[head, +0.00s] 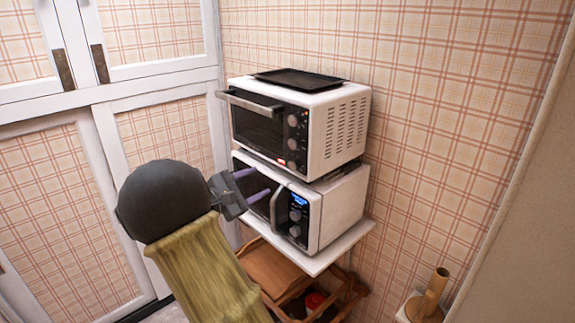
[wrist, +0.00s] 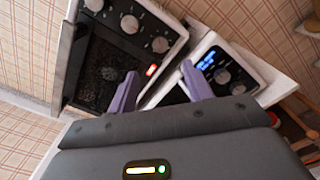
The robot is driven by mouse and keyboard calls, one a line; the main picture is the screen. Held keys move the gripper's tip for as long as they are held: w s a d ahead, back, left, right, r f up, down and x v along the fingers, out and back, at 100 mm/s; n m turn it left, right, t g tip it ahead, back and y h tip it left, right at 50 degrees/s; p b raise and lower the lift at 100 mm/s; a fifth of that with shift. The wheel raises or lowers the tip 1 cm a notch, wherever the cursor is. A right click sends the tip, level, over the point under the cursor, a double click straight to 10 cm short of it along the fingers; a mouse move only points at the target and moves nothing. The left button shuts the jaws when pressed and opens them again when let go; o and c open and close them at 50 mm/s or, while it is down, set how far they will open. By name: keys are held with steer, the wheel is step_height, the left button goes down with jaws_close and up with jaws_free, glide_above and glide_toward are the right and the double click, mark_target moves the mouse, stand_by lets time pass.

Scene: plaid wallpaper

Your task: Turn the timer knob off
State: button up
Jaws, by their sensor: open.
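The upper white oven (head: 335,125) has a black front with three round knobs in a column: top (head: 292,120), middle (head: 292,143) and bottom (head: 291,165). A red light (head: 281,160) glows beside the bottom knob. Their labels are too small to read, so I cannot tell which is the timer knob. In the wrist view the bottom knob (wrist: 160,45) and red light (wrist: 151,70) show just beyond the fingertips. My gripper (head: 262,181) has two purple fingers spread apart with nothing between them. It is in front of the ovens, apart from the knobs.
A white microwave (head: 340,207) with a blue display and knobs stands under the oven, on a white shelf (head: 335,250). The oven's door handle (head: 250,102) juts forward. A black tray (head: 300,79) lies on top. White-framed cupboard doors (head: 160,140) stand at left.

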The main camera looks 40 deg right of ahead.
mark_target(292, 166)
steer(key=d+p, duration=0.1)
steer(key=d, duration=0.2)
steer(key=d+p, duration=0.1)
steer(key=d, duration=0.3)
steer(key=w+d+p, duration=0.1)
steer(key=d+p, duration=0.1)
steer(key=d, duration=0.2)
steer(key=shift+d+r, duration=0.1)
steer(key=shift+d, duration=0.35)
steer(key=c, duration=1)
steer(key=shift+o, duration=0.2)
